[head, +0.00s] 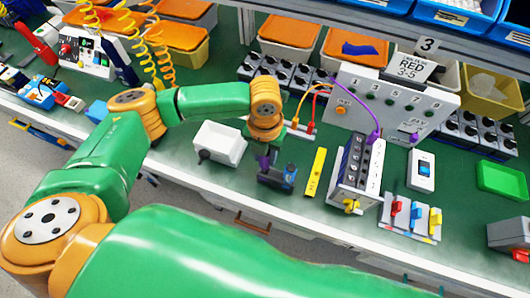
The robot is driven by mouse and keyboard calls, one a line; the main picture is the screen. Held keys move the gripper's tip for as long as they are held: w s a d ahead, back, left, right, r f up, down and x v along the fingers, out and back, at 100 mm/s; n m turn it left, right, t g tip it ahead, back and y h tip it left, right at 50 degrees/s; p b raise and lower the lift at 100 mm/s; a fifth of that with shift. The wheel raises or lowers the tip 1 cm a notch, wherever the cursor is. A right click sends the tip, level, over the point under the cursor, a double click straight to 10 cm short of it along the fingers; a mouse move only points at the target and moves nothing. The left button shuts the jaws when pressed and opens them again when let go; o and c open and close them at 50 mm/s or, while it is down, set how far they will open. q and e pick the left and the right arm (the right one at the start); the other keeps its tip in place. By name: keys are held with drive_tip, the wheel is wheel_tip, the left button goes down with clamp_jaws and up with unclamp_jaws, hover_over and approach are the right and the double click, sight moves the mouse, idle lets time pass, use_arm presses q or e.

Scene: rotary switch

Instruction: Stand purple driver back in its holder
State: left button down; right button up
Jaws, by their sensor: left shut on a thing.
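My left gripper (264,148) points down over the bench in the middle of the head view, below its orange wrist. It is shut on the purple driver (263,161), whose purple part shows just under the fingers. A small dark holder (274,182) stands on the bench directly below, with a blue part at its right side. The driver's lower end overlaps the holder in this view, and I cannot tell whether it is inside the holder or in front of it. My right gripper is not in view.
A white bin (219,143) stands left of the holder and a yellow bar (315,172) lies to its right. A grey switch box (357,170) stands further right, before an upright numbered panel (393,101) with cables. The bench's front edge is close below the holder.

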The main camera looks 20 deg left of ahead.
use_arm(q)
drive_tip(key=shift+f+b, duration=1)
drive_tip(key=shift+f, duration=0.8)
drive_tip(key=c, duration=0.5)
unclamp_jaws()
wheel_tip(320, 180, up, 7)
drive_tip(key=shift+b, duration=0.3)
